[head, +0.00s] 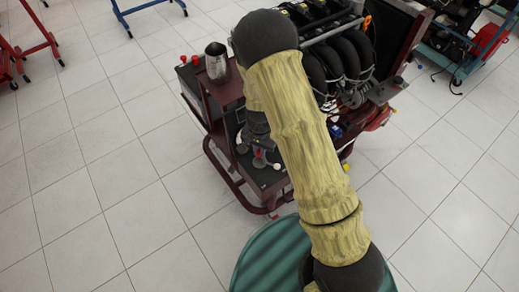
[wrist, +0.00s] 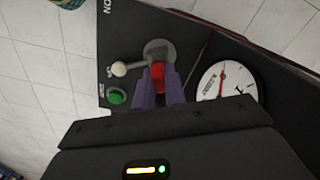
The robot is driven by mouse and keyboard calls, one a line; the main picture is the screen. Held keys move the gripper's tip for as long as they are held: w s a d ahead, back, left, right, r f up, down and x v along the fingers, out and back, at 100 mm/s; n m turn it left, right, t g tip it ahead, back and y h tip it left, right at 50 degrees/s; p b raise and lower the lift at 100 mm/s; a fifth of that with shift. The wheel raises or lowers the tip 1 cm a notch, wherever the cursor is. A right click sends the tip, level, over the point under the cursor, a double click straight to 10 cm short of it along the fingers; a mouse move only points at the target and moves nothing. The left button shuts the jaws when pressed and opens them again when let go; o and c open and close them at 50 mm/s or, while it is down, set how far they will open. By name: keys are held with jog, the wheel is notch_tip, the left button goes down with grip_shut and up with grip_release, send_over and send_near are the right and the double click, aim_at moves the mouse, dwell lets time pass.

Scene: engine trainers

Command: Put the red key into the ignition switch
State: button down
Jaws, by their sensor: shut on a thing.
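In the wrist view, my gripper (wrist: 158,88) has its two purple fingers closed on the red key (wrist: 158,76). The red key sits between the fingertips, directly in front of a round grey ignition switch (wrist: 158,48) on a dark panel. The key's far end overlaps the switch in the picture; I cannot tell whether it is inside, touching or just short of it. In the head view, my arm covers much of the engine trainer, and the gripper, key and switch cannot be made out clearly there.
On the panel (wrist: 128,25) are a white-knobbed lever (wrist: 119,69), a green button (wrist: 117,97) and a white gauge (wrist: 226,83) close to the gripper. In the head view, a metal cup (head: 216,62) stands on the trainer's left. Open tiled floor (head: 100,150) lies left.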

jog(key=shift+f+b, duration=0.4)
jog(key=shift+f, duration=0.3)
dwell(0.4)
jog(key=c, duration=1.1)
grip_release()
jog(key=shift+o, duration=0.2)
jog(key=shift+r, duration=0.2)
jog(key=shift+r+p, duration=1.35)
jog(key=shift+p, duration=0.15)
jog(key=shift+r+p, duration=2.2)
jog(key=shift+r, duration=0.3)
